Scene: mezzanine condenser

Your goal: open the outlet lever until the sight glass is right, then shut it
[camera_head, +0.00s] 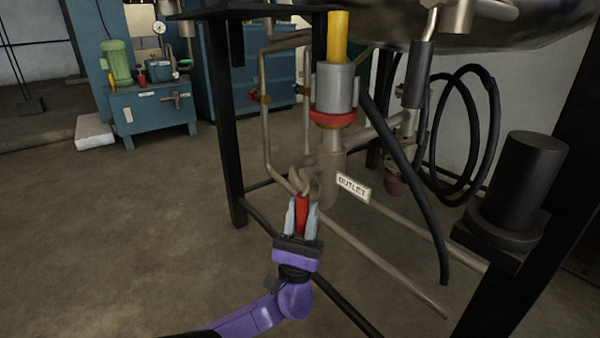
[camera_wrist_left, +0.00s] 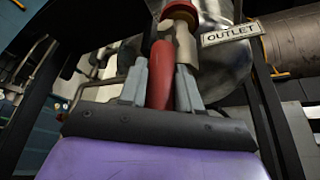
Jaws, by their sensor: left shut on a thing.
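The outlet lever (camera_head: 302,214) has a red grip and sits low on the pipework, left of the white OUTLET label (camera_head: 353,187). My left gripper (camera_head: 302,222) is shut on the red grip, one finger on each side. In the left wrist view the red lever (camera_wrist_left: 161,75) stands between the gripper's fingers (camera_wrist_left: 161,88), with the OUTLET label (camera_wrist_left: 231,33) to its right. A grey cylinder (camera_head: 337,88) with a yellow top and a red ring stands above the outlet pipe. I cannot tell which part is the sight glass or read a level. My right gripper is not in view.
Black frame legs (camera_head: 222,120) stand left and right of the pipework. Black hoses (camera_head: 410,190) hang at the right, near a dark cylinder (camera_head: 522,180). A blue cabinet with a green motor (camera_head: 118,62) stands at the back left. The floor (camera_head: 120,220) at left is clear.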

